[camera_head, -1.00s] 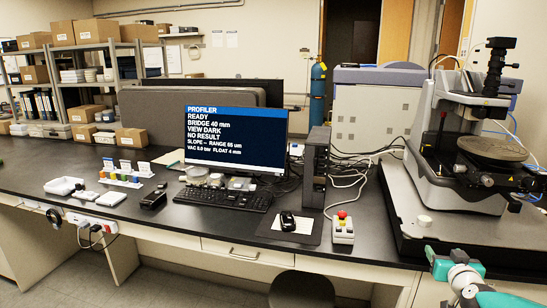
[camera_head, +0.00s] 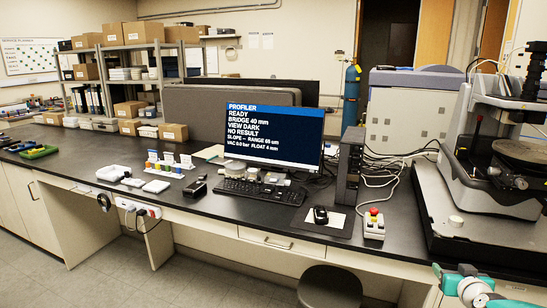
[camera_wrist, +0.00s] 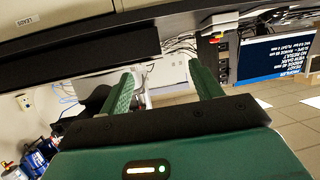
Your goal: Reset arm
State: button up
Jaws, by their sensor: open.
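My gripper (camera_wrist: 163,75) shows in the wrist view as two green fingers, spread apart with nothing between them. The bench and the monitor appear upside down beyond it. In the head view only a green and white part of my arm (camera_head: 470,288) shows at the lower right, in front of the bench edge; the gripper cannot be made out there. The stylus profiler (camera_head: 492,170) stands at the right of the bench, cut by the frame edge.
The black bench (camera_head: 210,215) carries a monitor (camera_head: 268,138) reading READY, a keyboard (camera_head: 262,192), a mouse (camera_head: 320,214) and a control box with a red button (camera_head: 374,225). A stool (camera_head: 330,288) stands in front. The floor at lower left is clear.

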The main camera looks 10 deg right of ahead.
jog(key=a+f+n+g+y, duration=0.2)
jog(key=a+f+g, duration=0.1)
jog(key=a, duration=0.8)
jog(key=a+f+n+g+y, duration=0.2)
jog(key=a+f+n+g, duration=0.15)
jog(key=a, duration=0.75)
jog(key=s+a+r+m+y, duration=0.1)
jog(key=s+a+r, duration=1.4)
jog(key=s+a, duration=0.2)
jog(key=shift+s+a+g, duration=0.4)
jog(key=shift+a+g, duration=0.05)
jog(key=shift+a, duration=0.2)
jog(key=shift+r, duration=0.1)
